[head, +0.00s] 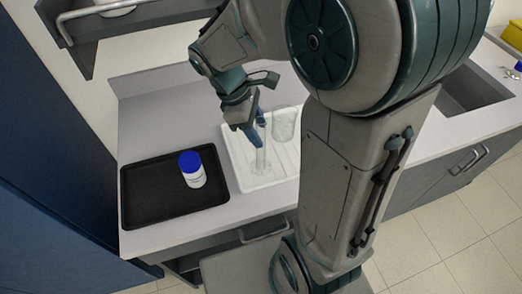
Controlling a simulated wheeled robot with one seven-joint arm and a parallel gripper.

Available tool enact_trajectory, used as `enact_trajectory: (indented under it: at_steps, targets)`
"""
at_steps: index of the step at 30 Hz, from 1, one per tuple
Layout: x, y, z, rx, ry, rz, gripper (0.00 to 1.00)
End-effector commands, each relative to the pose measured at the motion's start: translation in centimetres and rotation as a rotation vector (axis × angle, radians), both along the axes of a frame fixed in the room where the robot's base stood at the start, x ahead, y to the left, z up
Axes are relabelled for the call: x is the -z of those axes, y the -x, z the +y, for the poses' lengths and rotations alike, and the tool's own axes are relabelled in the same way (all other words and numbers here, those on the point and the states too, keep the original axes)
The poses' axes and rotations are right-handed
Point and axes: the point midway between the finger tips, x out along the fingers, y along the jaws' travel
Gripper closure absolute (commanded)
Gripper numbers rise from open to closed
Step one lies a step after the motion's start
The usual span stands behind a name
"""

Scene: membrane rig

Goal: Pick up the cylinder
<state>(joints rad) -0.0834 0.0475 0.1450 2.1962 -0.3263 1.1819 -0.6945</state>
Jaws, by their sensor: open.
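A clear, slim cylinder (261,160) stands upright in a white ribbed tray (240,182) on the counter. My gripper (257,127) is open, with its blue fingers at the cylinder's upper part. From this single view I cannot tell whether the fingers are on both sides of the cylinder or touch it. My gripper and wrist hide part of the cylinder's top.
A clear beaker (285,123) is in the white tray, close to the right of the cylinder. A black tray (150,208) at left holds a white bottle with a blue cap (192,170). A sink (470,92) lies at right. A shelf (75,35) hangs at upper left.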

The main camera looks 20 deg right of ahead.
Motion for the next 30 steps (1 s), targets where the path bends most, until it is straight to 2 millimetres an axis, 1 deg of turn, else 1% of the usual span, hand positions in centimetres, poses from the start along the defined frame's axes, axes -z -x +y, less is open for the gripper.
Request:
enact_trajectory:
  at_steps: [1, 4, 7, 12, 13, 14, 15, 18, 26, 30]
  targets:
    - [0.7, 0.2, -0.2, 0.001, 0.001, 0.004, 0.52]
    - [1.7, 0.4, -0.6, 0.0, 0.001, 0.002, 0.52]
    - [2.1, 0.5, -0.8, 0.0, 0.001, 0.0, 0.52]
    - [2.1, 0.4, -0.7, 0.0, 0.0, -0.001, 0.52]
    - [2.1, 0.4, -0.7, 0.0, 0.0, -0.001, 0.55]
    - [2.1, 0.4, -0.7, 0.0, 0.0, -0.001, 0.64]
    - [2.1, 0.4, -0.7, 0.0, 0.0, -0.001, 0.75]
    - [2.1, 0.4, -0.7, 0.0, 0.0, -0.001, 1.0]
    - [2.1, 0.4, -0.7, 0.0, 0.0, -0.001, 1.0]
    - [1.7, 0.4, -0.7, 0.0, 0.0, -0.002, 1.0]
